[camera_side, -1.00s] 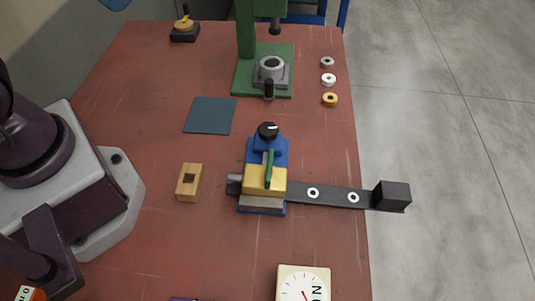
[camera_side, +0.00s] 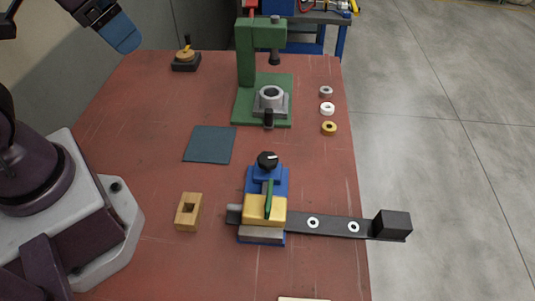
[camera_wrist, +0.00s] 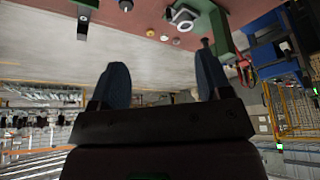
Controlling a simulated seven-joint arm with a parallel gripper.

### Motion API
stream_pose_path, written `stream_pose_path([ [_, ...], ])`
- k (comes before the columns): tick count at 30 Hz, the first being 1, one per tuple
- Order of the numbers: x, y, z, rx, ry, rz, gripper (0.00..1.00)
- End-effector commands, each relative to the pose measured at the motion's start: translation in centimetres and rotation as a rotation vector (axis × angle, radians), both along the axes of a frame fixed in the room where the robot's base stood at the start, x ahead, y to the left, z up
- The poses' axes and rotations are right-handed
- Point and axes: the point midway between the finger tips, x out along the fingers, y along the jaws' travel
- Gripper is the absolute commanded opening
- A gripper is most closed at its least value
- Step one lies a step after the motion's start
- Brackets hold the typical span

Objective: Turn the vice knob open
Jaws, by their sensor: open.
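The vice (camera_side: 265,205) stands on the red bench in the side view, a blue and yellow body with a grey jaw at its front. Its round black knob (camera_side: 268,160) with a white mark is at the back of the vice, on top. A green handle (camera_side: 268,198) lies over the yellow part. My gripper (camera_wrist: 160,60) is open and empty in the wrist view, with its two blue fingers wide apart. In the side view only a blue finger (camera_side: 122,32) shows at the upper left, above the bench's back edge and far from the knob. The knob cannot be made out in the wrist view.
A black bar (camera_side: 333,225) with an end block (camera_side: 391,223) runs right from the vice past the bench edge. A green press (camera_side: 246,60) stands behind. A wooden block (camera_side: 189,211) lies left of the vice, and a dark mat (camera_side: 210,144) lies behind the block.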

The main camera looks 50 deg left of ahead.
Motion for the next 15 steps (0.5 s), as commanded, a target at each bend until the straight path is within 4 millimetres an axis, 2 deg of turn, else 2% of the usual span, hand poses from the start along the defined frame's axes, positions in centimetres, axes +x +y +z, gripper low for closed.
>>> stream_pose_path([
  [5, 3.0, -2.3, -2.8, 0.01, 0.175, -0.12, 0.71],
  [8, 5.2, -3.9, -4.5, 0.042, 0.251, -0.258, 0.71],
  [15, 10.1, -8.0, -10.2, 0.148, 0.382, -0.711, 0.71],
])
